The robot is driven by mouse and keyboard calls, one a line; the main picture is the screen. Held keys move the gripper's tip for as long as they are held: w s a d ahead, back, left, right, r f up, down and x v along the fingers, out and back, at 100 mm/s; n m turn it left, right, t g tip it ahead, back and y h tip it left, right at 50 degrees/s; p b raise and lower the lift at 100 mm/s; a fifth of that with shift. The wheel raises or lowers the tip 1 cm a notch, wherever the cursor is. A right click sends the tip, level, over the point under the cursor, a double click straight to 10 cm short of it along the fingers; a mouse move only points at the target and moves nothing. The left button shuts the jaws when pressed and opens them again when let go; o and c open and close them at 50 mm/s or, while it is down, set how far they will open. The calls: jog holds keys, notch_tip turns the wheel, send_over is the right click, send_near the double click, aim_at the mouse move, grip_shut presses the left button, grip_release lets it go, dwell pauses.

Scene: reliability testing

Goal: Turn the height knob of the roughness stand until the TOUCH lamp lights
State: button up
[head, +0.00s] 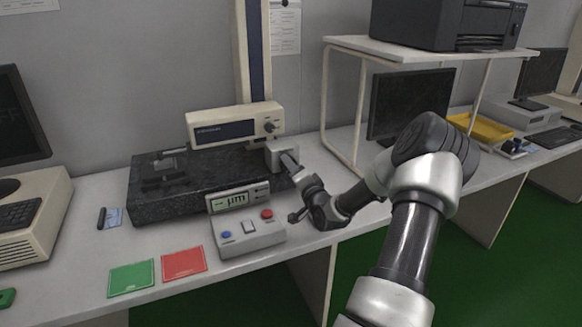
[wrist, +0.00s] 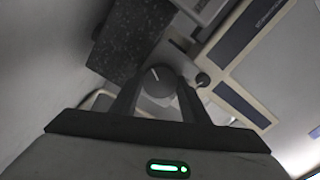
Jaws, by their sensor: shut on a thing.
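The roughness stand has a dark granite base (head: 160,205), a tall column (head: 256,60) and a beige drive unit (head: 225,124). In the wrist view, my gripper (wrist: 159,84) has one finger on each side of a round grey knob (wrist: 158,76) with a pale index line, and is shut on it. A smaller dark knob (wrist: 202,79) sits to its right. In the head view, my gripper (head: 277,152) is at the right end of the base, below the drive unit, and hides the gripped knob. I cannot make out a TOUCH lamp or whether it is lit.
A small green display (head: 228,202) sits before the base. A control box (head: 250,241) with blue, white and red buttons stands in front. Green (head: 131,279) and red (head: 184,263) mats lie at the front edge. A white shelf frame (head: 332,95) stands right.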

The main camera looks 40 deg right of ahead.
jog(key=shift+m+p, duration=0.6)
jog(key=shift+m, duration=3.1)
jog(key=o, duration=1.1)
jog(key=shift+c, duration=0.2)
jog(key=p+v, duration=0.2)
jog(key=v, duration=1.5)
jog(key=shift+s, duration=0.25)
